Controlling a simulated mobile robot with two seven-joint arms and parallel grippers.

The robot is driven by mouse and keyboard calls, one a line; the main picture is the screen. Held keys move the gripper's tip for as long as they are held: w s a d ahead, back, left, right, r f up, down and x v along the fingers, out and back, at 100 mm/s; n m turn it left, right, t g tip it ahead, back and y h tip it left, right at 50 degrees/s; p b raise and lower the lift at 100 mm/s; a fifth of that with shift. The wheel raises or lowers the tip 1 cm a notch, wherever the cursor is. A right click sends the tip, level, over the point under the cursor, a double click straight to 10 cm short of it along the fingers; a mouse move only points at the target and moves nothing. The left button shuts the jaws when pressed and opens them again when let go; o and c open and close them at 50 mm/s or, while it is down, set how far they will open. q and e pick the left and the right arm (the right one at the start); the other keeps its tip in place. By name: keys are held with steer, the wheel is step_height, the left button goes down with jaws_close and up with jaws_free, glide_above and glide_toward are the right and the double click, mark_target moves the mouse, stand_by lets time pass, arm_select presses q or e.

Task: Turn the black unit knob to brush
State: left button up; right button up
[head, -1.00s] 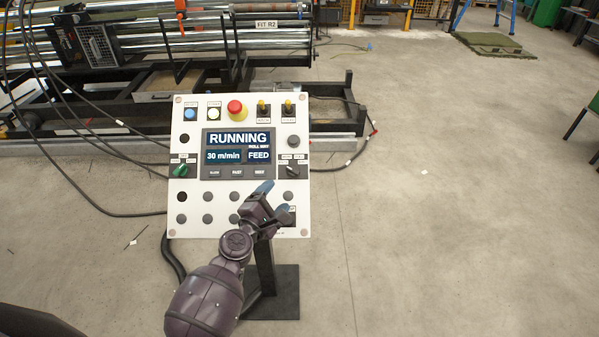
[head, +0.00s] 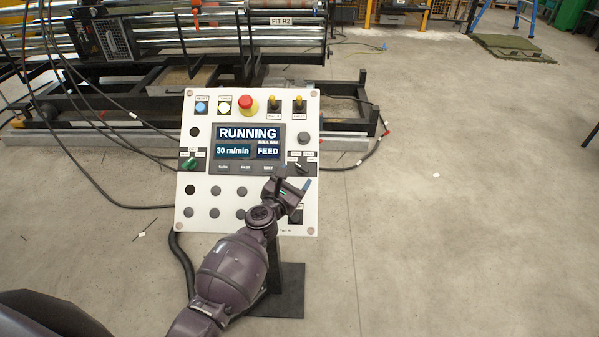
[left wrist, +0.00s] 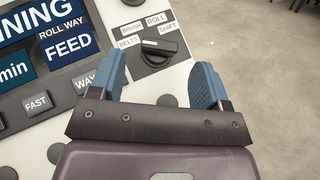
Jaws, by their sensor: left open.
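The black unit knob (left wrist: 160,47) shows in the left wrist view on a dark plate labelled BRUSH, ROLL, BELTS and SHIFT. Its bar lies roughly level in that view; I cannot tell for sure which label it points to. In the head view the knob (head: 299,168) is at the right side of the white control panel (head: 187,225), partly hidden by my gripper. My left gripper (head: 294,180) is open and empty in front of the panel, just below the knob. In the wrist view its blue fingertips (left wrist: 160,78) stand apart, one either side of the knob's lower area, not closed on it.
The panel display (head: 247,142) reads RUNNING, 30 m/min, ROLL WAY, FEED. A green knob (head: 189,163) is at the panel's left, a red button (head: 247,104) and toggle switches along its top. A roller machine (head: 150,90) with loose cables stands behind.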

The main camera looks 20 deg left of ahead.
mark_target(301, 169)
arm_select(q)
steer(key=shift+w+d+b, duration=0.15)
steer(key=shift+w, duration=0.75)
steer(key=shift+w+d+b, duration=0.1)
steer(key=shift+w+b, duration=0.05)
steer(key=shift+w, duration=0.75)
steer(key=c, duration=0.9)
